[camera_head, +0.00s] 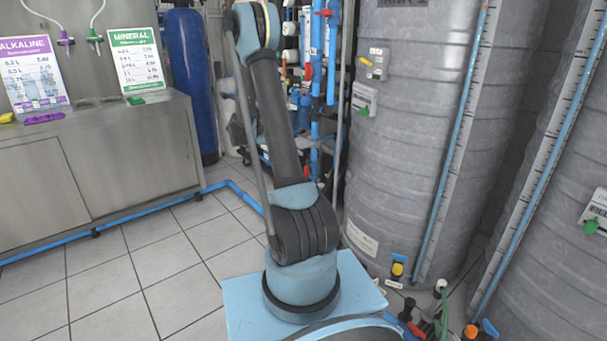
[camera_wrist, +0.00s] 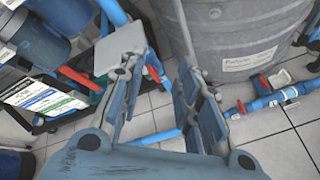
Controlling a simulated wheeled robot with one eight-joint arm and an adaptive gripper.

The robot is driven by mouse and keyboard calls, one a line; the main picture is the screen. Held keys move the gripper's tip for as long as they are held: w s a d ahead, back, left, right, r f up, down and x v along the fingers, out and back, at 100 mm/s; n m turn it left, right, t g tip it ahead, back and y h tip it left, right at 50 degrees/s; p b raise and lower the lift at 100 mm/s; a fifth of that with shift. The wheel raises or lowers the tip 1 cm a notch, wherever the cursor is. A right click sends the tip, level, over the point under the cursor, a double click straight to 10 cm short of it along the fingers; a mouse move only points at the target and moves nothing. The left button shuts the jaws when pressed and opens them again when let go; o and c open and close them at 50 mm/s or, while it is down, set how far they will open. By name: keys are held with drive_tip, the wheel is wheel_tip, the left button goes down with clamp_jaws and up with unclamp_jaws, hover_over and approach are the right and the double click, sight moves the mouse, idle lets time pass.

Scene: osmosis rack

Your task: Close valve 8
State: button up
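I cannot tell which valve is valve 8, as no valve number is readable. In the wrist view my gripper (camera_wrist: 162,88) is open, its two fingers apart with nothing between them. A red valve handle (camera_wrist: 80,77) shows left of the fingers, near a printed label sheet. Another red handle (camera_wrist: 153,74) is partly hidden behind the left finger. A blue pipe with a red valve handle (camera_wrist: 241,107) lies low on the right. In the head view a red handle (camera_head: 325,13) sits on the blue pipework at top centre. My gripper does not show there.
Large grey tanks (camera_head: 405,150) fill the right side. A steel counter (camera_head: 100,165) with two signs stands left, and a blue cylinder (camera_head: 190,80) behind it. Blue pipe (camera_head: 240,192) runs along the floor. Low valves (camera_head: 398,268) stand by the tank base. Tiles at left are clear.

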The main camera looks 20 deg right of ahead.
drive_tip(key=w+f+n+t+h, duration=0.1)
drive_tip(key=w+f+n+h, duration=0.25)
drive_tip(key=f, duration=0.95)
drive_tip(key=w+f+n+t+h, duration=0.15)
drive_tip(key=w+f+n, duration=0.3)
drive_tip(key=f, duration=0.85)
drive_tip(key=x, duration=1.7)
drive_tip(key=shift+r, duration=0.4)
drive_tip(key=shift+d, duration=0.1)
drive_tip(key=shift+c, duration=0.2)
clamp_jaws()
